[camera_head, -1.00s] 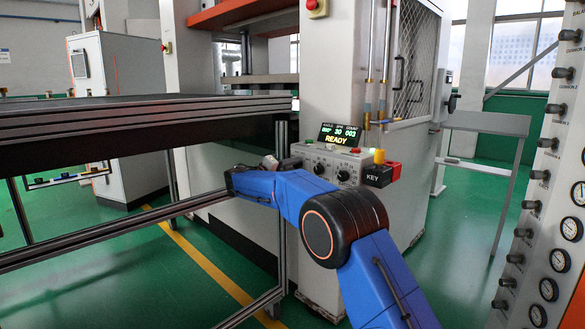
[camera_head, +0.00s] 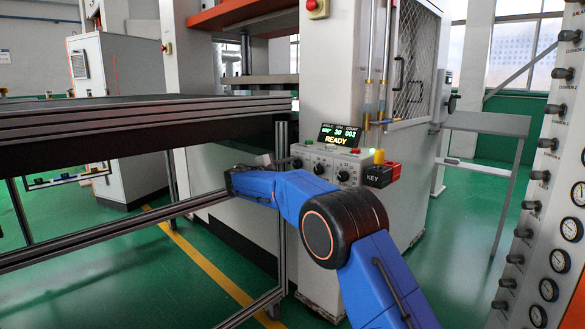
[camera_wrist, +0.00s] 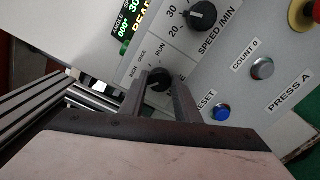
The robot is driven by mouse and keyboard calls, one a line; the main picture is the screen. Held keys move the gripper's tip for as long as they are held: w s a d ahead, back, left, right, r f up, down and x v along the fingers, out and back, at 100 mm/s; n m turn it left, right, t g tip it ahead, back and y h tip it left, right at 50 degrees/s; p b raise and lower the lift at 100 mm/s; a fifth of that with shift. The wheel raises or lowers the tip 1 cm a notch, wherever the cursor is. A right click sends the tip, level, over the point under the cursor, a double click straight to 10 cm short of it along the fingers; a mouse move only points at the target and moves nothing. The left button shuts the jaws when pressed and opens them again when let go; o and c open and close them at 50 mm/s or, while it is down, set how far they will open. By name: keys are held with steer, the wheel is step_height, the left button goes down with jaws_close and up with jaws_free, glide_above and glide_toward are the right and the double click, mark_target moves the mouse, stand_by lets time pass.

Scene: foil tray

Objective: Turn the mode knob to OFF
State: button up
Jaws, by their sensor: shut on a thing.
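The mode knob (camera_wrist: 157,78) is a small dark round knob on the light grey control panel. In the wrist view it sits between the two fingers of my gripper (camera_wrist: 161,83), which is shut on it. The labels INCH, ONCE and RUN show around the knob. No OFF label can be read, and the left finger covers part of the panel beside the knob. I cannot tell which label the knob points at. In the head view, my arm's end reaches the left side of the control panel (camera_head: 330,161), and my fingers cannot be made out clearly.
The speed knob (camera_wrist: 202,15), blue reset button (camera_wrist: 222,112), count button (camera_wrist: 262,68) and red emergency button (camera_wrist: 304,14) are close by on the panel. A lit display (camera_head: 339,134) reads READY. A dark table frame (camera_head: 140,116) stands left of my arm.

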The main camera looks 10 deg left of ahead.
steer(key=shift+a+f+n, duration=0.1)
steer(key=shift+n, duration=0.5)
steer(key=o, duration=1)
steer(key=shift+o, duration=0.2)
steer(key=v, duration=1.7)
steer(key=shift+s, duration=0.2)
steer(key=shift+a, duration=0.15)
